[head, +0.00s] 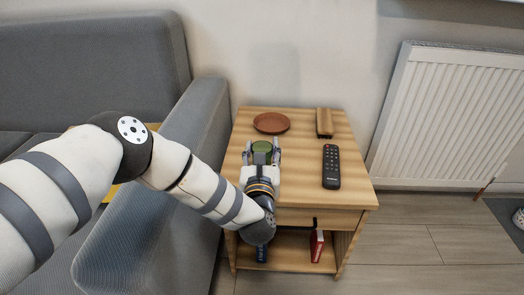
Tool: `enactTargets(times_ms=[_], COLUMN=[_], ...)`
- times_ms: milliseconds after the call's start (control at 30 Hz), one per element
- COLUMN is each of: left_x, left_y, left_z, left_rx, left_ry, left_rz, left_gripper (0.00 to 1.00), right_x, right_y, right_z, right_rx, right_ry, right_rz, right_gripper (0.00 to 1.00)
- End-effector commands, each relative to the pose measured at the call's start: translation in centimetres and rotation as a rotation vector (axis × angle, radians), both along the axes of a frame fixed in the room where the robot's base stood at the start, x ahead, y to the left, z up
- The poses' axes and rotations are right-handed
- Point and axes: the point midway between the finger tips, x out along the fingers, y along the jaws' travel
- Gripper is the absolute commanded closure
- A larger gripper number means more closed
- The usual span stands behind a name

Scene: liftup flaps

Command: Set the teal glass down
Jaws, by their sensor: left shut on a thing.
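The teal glass (262,147) looks dark green here, and only its upper part shows between the fingers. My left gripper (262,150) is shut on it, with one finger on each side. The glass is over the left part of the wooden side table (304,195). My gripper hides its lower part, so I cannot tell whether it touches the tabletop. My right gripper is not in view.
A round brown dish (271,123) lies behind the glass. A wooden block-like object (324,123) and a black remote (331,166) are to the right. A red book (316,246) stands on the lower shelf. The grey sofa (160,225) borders the table's left; a radiator (445,115) is right.

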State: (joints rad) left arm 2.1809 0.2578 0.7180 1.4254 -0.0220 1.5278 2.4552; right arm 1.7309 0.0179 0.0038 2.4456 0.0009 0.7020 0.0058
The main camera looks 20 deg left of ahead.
Motion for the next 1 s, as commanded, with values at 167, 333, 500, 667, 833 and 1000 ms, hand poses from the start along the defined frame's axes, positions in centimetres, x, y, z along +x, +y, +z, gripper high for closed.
enactTargets(times_ms=[167,333,500,667,833,1000], left_x=[0.0,0.0,0.0,-2.9,-7.4,-10.5], left_y=[0.0,0.0,0.0,-0.9,-2.4,-3.3], left_z=[-0.3,-0.3,0.1,0.4,0.3,0.2], left_rx=[0.001,0.001,0.001,-0.001,-0.002,0.001], left_ry=[0.001,0.001,0.000,0.005,0.004,0.003], left_rz=[0.000,0.000,0.000,-0.002,-0.002,-0.001], left_gripper=[0.38,0.36,0.36,0.36,0.36,0.36], right_x=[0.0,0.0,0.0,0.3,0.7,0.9], right_y=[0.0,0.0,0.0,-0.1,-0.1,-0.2], right_z=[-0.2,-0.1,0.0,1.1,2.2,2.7], right_rx=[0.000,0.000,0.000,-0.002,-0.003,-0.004], right_ry=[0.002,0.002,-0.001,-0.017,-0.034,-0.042], right_rz=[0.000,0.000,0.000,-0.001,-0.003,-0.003], right_gripper=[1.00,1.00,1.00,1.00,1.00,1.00])
